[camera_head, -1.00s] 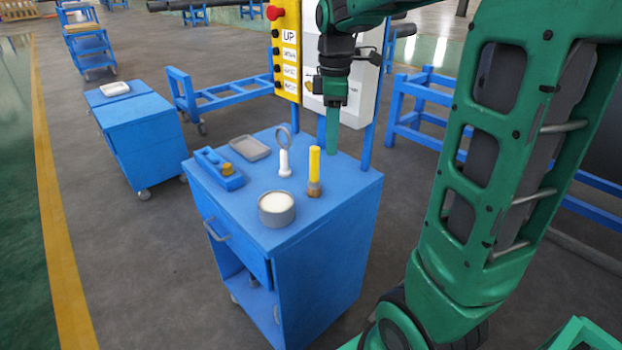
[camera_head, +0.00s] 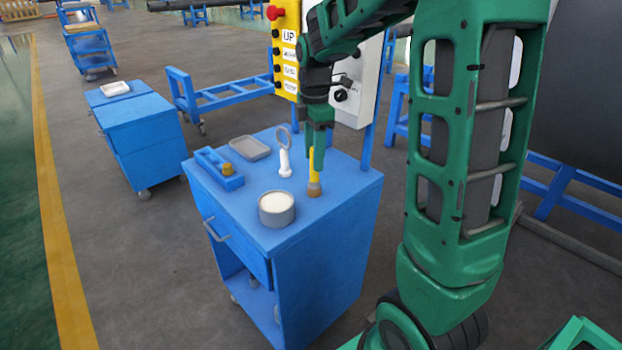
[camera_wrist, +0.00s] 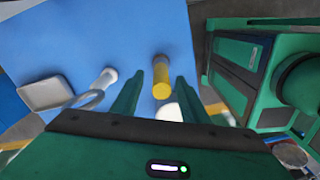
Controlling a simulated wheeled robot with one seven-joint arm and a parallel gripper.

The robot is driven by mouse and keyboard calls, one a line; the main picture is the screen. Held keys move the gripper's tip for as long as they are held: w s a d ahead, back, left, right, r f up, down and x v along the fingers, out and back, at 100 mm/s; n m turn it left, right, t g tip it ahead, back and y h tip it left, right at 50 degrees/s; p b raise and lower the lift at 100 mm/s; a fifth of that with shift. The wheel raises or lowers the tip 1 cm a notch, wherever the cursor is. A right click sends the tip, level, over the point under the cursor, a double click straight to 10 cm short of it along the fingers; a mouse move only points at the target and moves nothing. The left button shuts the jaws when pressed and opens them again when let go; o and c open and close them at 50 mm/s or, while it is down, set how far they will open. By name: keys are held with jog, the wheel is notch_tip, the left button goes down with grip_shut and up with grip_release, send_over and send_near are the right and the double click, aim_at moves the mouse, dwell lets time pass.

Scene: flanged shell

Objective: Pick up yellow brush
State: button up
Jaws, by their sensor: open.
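The yellow brush (camera_head: 313,183) stands upright on the blue cabinet top (camera_head: 343,190), its brown bristle end down and its yellow handle up. My gripper (camera_head: 317,158) is open above and around the upper handle in the head view, hiding part of it. In the wrist view the brush (camera_wrist: 162,77) shows between the two green fingers of my gripper (camera_wrist: 156,90), with its handle end towards the camera. I cannot tell whether a finger touches it.
A white magnifier-like tool (camera_head: 285,162) stands close left of the brush. A round grey tin (camera_head: 276,209) with white contents is in front. A grey tray (camera_head: 249,148) and a blue tool holder (camera_head: 219,168) are further left. A yellow control panel (camera_head: 285,60) stands behind.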

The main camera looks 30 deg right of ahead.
jog(key=shift+f, duration=1.6)
grip_shut()
jog(key=shift+r, duration=0.2)
notch_tip(320, 180, up, 4)
jog(key=shift+f, duration=0.1)
jog(key=s+a+r, duration=0.5)
jog(key=a+r, duration=0.2)
jog(key=a, duration=0.3)
jog(key=shift+a, duration=0.25)
